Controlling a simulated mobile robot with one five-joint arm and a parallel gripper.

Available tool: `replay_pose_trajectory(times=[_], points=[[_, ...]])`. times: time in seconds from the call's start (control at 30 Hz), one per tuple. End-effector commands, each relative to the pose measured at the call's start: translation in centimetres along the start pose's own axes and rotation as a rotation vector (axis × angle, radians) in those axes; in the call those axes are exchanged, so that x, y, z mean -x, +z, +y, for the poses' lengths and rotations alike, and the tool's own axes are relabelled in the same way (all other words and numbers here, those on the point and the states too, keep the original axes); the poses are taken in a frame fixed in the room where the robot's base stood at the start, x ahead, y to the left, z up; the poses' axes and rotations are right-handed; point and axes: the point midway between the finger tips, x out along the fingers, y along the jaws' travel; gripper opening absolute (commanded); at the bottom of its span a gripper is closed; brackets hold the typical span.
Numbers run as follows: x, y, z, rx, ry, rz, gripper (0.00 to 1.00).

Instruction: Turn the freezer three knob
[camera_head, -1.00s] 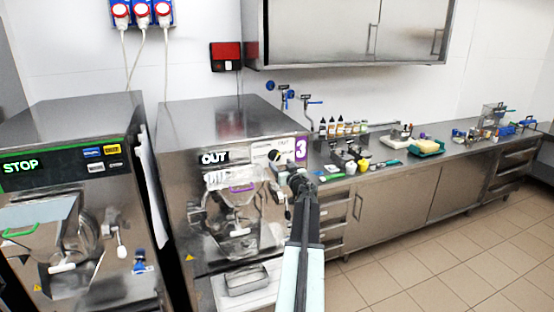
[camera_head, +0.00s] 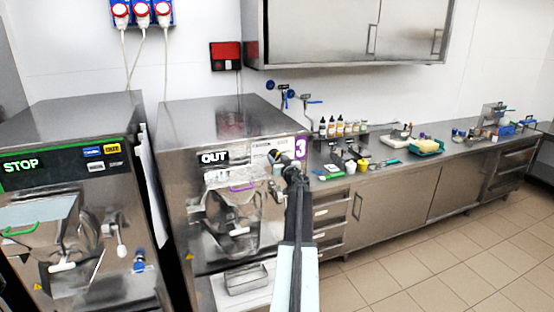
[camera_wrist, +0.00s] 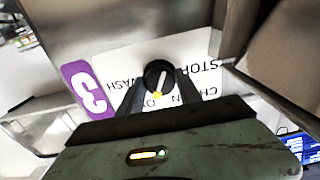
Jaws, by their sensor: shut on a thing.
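The freezer three knob (camera_wrist: 158,78) is a round black dial with a pale pointer line and a yellow mark. It sits on a white label panel (camera_wrist: 125,60) with printed words, beside a purple patch with a white 3 (camera_wrist: 85,90). My gripper (camera_wrist: 158,92) is shut on the knob, one dark finger on each side. In the head view my gripper (camera_head: 278,158) reaches the upper right front of freezer three (camera_head: 215,125). My arm hides part of the panel there, and the knob is small.
A second freezer (camera_head: 70,130) with a green STOP display stands at the left. A steel counter (camera_head: 440,155) with bottles and tools runs along the right wall, under a wall cabinet (camera_head: 350,35). The tiled floor at the right is clear.

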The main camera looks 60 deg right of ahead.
Motion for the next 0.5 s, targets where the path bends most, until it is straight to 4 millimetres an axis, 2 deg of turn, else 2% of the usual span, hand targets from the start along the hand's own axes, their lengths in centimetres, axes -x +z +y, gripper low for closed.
replay_pose_trajectory(times=[0.27,0.5], points=[[-0.20,-0.11,0.15,0.033,0.005,0.002,0.01],[-0.26,-0.15,0.20,0.170,0.006,0.002,0.01]])
